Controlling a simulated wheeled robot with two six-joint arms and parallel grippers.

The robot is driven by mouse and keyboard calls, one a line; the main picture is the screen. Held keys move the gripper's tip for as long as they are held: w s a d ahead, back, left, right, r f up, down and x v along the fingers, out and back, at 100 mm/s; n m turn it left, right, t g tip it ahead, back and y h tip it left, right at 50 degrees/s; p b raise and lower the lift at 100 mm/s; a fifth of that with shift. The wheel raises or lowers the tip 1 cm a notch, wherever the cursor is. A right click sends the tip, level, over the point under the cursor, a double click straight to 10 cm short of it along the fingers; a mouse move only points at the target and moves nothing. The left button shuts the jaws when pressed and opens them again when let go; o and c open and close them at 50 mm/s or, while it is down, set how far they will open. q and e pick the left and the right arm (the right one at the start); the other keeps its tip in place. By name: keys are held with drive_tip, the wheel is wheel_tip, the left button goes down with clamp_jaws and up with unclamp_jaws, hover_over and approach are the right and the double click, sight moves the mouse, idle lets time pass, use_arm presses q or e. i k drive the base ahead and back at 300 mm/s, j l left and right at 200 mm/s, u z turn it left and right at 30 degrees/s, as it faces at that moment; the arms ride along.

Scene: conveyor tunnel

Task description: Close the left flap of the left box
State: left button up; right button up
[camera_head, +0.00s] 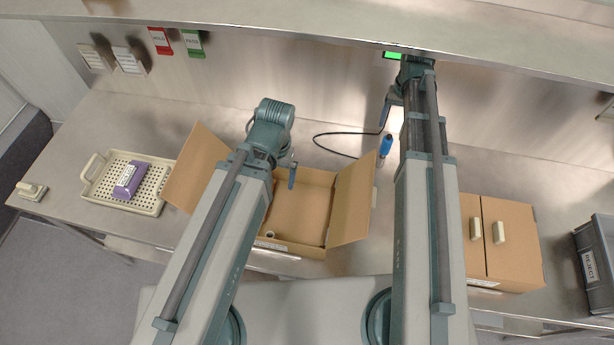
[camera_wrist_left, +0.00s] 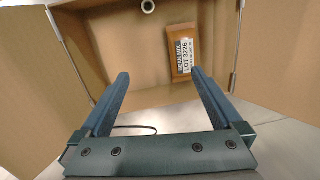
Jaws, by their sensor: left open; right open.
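The left box (camera_head: 303,192) is an open brown carton on the steel table. Its left flap (camera_head: 197,167) stands open, leaning outward to the left; it also shows at the right of the left wrist view (camera_wrist_left: 276,70). Its right flap (camera_head: 352,198) is open too, and shows at the left of that view (camera_wrist_left: 40,85). My left gripper (camera_head: 291,176) is over the back of the box, right of the left flap; its fingers (camera_wrist_left: 159,76) are apart and empty. My right gripper (camera_head: 386,122) is open near the back wall, right of the box, and partly hidden.
A perforated tray (camera_head: 100,190) with a purple pack (camera_head: 130,180) stands left. A closed box (camera_head: 512,250) and grey reject bin (camera_head: 598,255) are right. A black cable (camera_head: 335,134) lies behind.

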sight(189, 178)
drive_tip(key=k+l, duration=0.8)
drive_tip(key=k, duration=0.05)
